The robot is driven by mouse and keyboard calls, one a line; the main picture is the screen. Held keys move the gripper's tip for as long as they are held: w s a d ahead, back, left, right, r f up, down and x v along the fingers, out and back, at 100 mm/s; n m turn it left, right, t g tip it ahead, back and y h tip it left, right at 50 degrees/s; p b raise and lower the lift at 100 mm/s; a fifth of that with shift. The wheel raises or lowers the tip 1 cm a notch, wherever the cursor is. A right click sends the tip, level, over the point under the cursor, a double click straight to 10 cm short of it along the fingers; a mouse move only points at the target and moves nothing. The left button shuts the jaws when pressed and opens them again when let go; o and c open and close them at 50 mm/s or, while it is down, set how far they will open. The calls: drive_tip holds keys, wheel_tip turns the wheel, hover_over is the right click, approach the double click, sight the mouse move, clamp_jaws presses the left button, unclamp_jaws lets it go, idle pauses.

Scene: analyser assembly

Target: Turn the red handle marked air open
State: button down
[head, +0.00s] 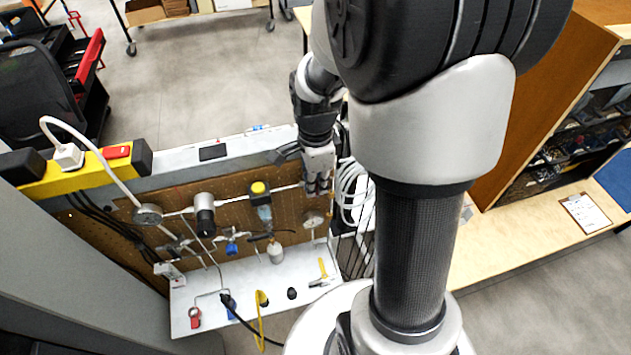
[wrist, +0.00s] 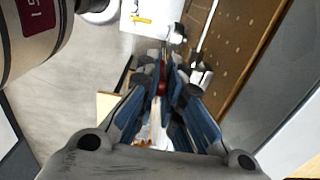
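A small red part (wrist: 162,77), which looks like the red handle, shows in the wrist view between the tips of my gripper (wrist: 161,88). Its marking cannot be read. My gripper's blue-padded fingers stand a narrow gap apart, on either side of the red part; I cannot tell whether they touch it. In the head view my gripper (head: 318,186) points down at the right end of the brown perforated panel (head: 170,240). The red part is hidden there behind the gripper.
Pipes, a gauge (head: 148,215), valves and a yellow-topped unit (head: 258,189) line the panel. A white shelf (head: 260,310) below carries a yellow-handled tool (head: 322,268) and cables. Coiled white hose (head: 352,190) hangs close to the right of my gripper.

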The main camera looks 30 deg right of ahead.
idle(0.4)
drive_tip(key=shift+w+a+f+g+h+b, duration=0.15)
drive_tip(key=shift+a+f+g+h+b, duration=0.4)
drive_tip(key=shift+h+b, duration=1.85)
drive_tip(key=shift+w+a+f+g+h+b, duration=0.2)
drive_tip(key=shift+a+f+g+h+b, duration=0.35)
drive_tip(key=shift+h+b, duration=1.75)
drive_tip(key=shift+w+a+f+g+h+b, duration=0.25)
drive_tip(key=shift+a+g+h+b, duration=0.65)
drive_tip(key=shift+b, duration=2.75)
drive_tip(key=shift+s+d+f+t+h, duration=0.1)
drive_tip(key=shift+d+t+h, duration=0.05)
drive_tip(key=shift+t+h, duration=0.15)
drive_tip(key=c, duration=2)
unclamp_jaws()
